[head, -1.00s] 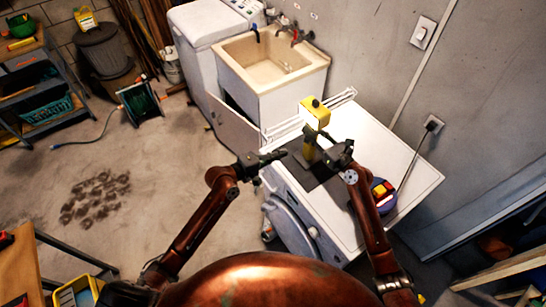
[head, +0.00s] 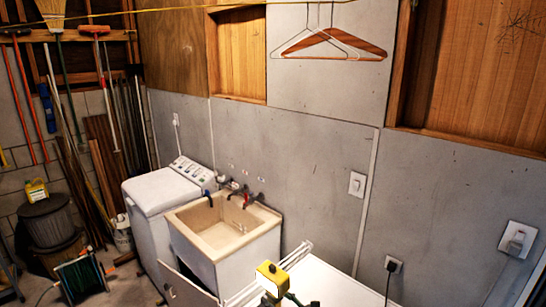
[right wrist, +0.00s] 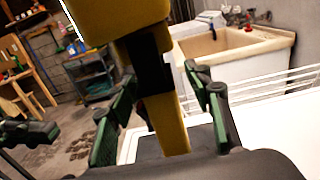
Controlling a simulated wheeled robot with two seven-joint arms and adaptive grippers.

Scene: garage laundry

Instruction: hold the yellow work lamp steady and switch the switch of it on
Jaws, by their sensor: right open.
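The yellow work lamp (head: 271,280) shows at the bottom edge of the head view, its yellow head with a dark knob on top. In the right wrist view its yellow and black stem (right wrist: 170,125) stands upright in front of my right gripper (right wrist: 158,85). That gripper is open, one green-padded finger on each side of the stem, with gaps left. In the head view only a dark bit of my right gripper (head: 291,298) shows beside the lamp. Part of my left gripper (right wrist: 30,133) shows at the left of the right wrist view; its jaw opening is unclear. The lamp's base is hidden.
The lamp stands over a white top (head: 325,285) with a white wire rack (head: 268,272). A beige sink (head: 222,232) and a white washing machine (head: 165,190) stand behind to the left. A wall switch (head: 357,185) and a plugged socket (head: 393,265) are on the grey wall.

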